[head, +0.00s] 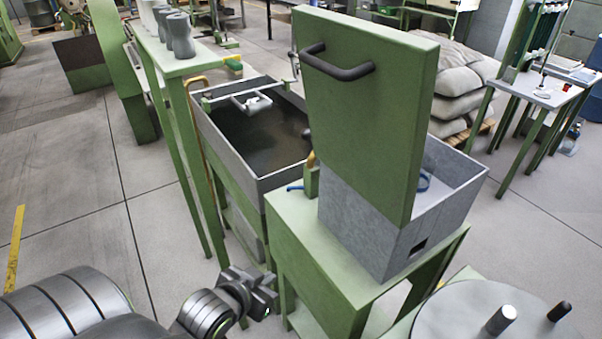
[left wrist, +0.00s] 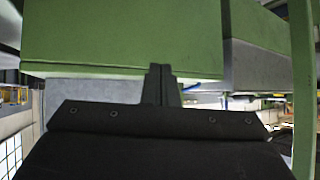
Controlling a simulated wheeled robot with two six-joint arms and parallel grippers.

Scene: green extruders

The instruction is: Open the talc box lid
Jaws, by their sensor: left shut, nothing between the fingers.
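The talc box (head: 375,235) is a grey box on a green stand in the head view. Its green lid (head: 372,120) stands upright at the near side, with a black bar handle (head: 335,65) near its top. The box's top is open behind the lid, and part of the inside shows. My left gripper (head: 265,290) is low at the bottom centre, left of the stand and well apart from lid and handle. In the left wrist view its fingers (left wrist: 160,82) are together and empty, in front of green and grey surfaces. My right gripper is not in view.
A grey tank (head: 225,155) with dark contents stands left of the box. A green table (head: 160,60) with grey vessels is further left. A round grey plate (head: 470,320) with pegs is at bottom right. Stacked sacks (head: 465,85) lie behind. The left floor is clear.

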